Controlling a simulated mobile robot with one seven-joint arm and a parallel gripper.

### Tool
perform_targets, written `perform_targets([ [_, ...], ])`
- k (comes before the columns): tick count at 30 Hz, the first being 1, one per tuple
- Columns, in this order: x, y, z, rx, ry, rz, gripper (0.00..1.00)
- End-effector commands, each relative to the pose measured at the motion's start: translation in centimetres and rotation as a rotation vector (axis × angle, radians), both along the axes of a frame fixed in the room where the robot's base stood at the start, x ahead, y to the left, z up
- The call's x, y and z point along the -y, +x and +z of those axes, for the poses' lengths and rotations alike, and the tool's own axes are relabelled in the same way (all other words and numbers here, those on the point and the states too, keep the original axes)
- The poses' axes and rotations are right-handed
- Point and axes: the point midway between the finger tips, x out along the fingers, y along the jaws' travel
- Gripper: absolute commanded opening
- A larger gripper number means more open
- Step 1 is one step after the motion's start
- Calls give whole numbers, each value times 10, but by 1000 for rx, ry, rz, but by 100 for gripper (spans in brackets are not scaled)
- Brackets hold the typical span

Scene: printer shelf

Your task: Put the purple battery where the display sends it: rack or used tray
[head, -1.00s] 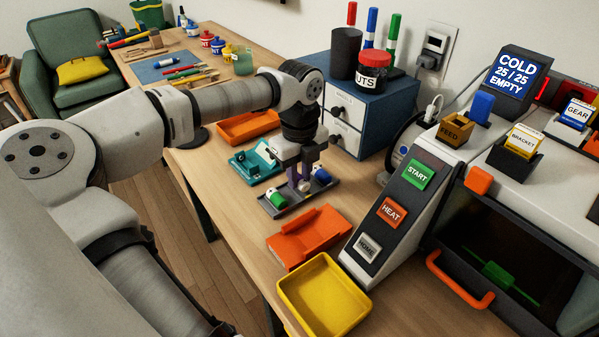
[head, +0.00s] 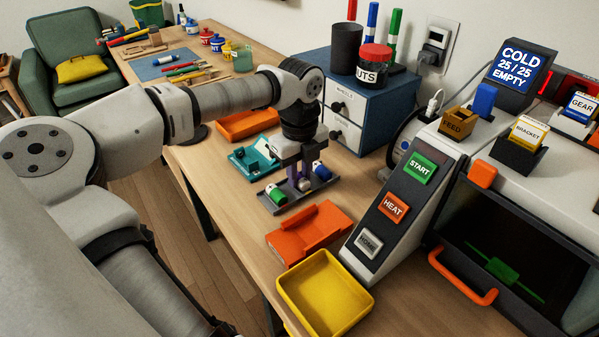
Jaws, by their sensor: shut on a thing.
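My gripper (head: 302,180) points down over the dark grey rack (head: 300,203), shut on the purple battery (head: 292,174), which is mostly hidden by the fingers. A pale end shows low between the fingers, at the middle of the rack; I cannot tell whether it touches the rack. A green battery (head: 276,195) lies in the rack to the left and a blue battery (head: 320,171) to the right. The display (head: 520,69) reads COLD, 25 / 25, EMPTY. An empty yellow tray (head: 325,329) stands at the front; no label shows whether it is the used tray.
An orange holder (head: 309,231) lies between rack and yellow tray. A teal device (head: 253,162) and an orange tray (head: 247,124) are behind the rack. The button panel (head: 393,206) and printer (head: 500,240) stand right, a blue drawer cabinet (head: 366,105) behind.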

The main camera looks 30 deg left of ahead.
Motion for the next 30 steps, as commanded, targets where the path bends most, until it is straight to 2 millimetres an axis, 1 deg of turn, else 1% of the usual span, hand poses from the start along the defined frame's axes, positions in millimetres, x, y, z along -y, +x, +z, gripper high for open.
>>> perform_targets([
  [5,0,0,0,0,0,0,0],
  [6,0,0,0,0,0,0,25],
  [11,0,0,0,0,0,0,46],
  [12,0,0,0,0,0,0,47],
  [22,0,0,3,0,0,0,47],
  [30,-1,0,21,1,4,1,47],
])
